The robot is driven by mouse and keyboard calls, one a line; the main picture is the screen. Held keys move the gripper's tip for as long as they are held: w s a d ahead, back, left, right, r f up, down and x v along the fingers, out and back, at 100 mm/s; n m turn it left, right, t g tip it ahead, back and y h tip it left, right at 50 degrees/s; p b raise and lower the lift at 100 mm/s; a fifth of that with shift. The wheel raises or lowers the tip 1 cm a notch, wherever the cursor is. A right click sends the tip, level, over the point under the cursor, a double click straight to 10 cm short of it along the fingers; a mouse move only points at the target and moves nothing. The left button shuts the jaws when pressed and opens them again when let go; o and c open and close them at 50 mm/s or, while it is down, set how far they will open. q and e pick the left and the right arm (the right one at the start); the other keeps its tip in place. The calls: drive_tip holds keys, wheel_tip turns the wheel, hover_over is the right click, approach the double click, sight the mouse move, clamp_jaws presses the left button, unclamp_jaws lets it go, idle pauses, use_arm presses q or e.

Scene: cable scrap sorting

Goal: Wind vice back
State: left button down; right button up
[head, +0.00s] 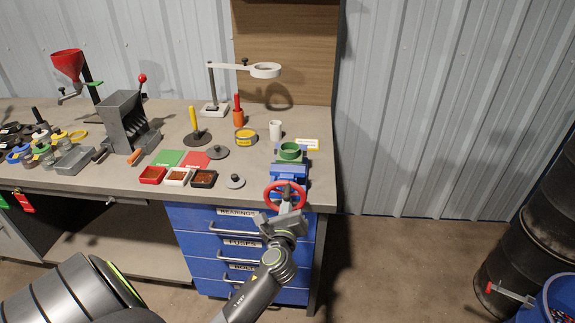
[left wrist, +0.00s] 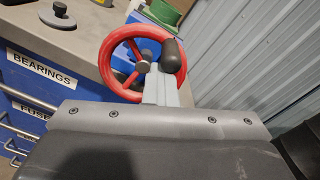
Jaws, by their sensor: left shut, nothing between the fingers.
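The blue vice (head: 289,171) sits at the right front corner of the bench, with a green ring-shaped piece (head: 290,151) at its top. Its red handwheel (head: 270,190) faces the front edge. In the left wrist view the wheel (left wrist: 106,62) has a dark knob (left wrist: 172,51) on its upper right rim. My left gripper (head: 287,204) is shut and empty, its fingertips (left wrist: 157,82) overlapping the wheel's lower right, just below the knob. I cannot tell whether they touch it. The vice body is mostly hidden behind the wheel in the wrist view. My right gripper is not in view.
Small red, white and black trays (head: 176,178) and a grey lid (head: 235,182) lie left of the vice. A white cup (head: 276,130) and a yellow tin (head: 245,138) stand behind. Blue drawers (head: 243,243) are below. The floor at right is clear up to the barrels.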

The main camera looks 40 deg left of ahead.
sight(275, 209)
use_arm(q)
drive_tip(key=r, duration=0.1)
drive_tip(key=a+r, duration=0.1)
drive_tip(key=r, duration=0.1)
drive_tip(key=shift+a+r+t+p, duration=0.1)
drive_tip(key=shift+r+t+p, duration=0.05)
drive_tip(key=shift+t+p, duration=0.15)
drive_tip(key=s+a+f+b, duration=0.1)
drive_tip(key=f, duration=0.1)
drive_tip(key=s+a+f+b, duration=0.1)
drive_tip(key=f+b, duration=0.1)
drive_tip(key=s+a+f+b, duration=0.1)
drive_tip(key=a+f+b, duration=0.1)
drive_tip(key=shift+f, duration=0.35)
drive_tip(key=f+b, duration=0.1)
drive_tip(key=w+f+b, duration=0.1)
drive_tip(key=f, duration=0.1)
drive_tip(key=d+f+b, duration=0.1)
drive_tip(key=shift+w+f, duration=0.15)
drive_tip(key=shift+f, duration=0.15)
drive_tip(key=shift+d, duration=0.15)
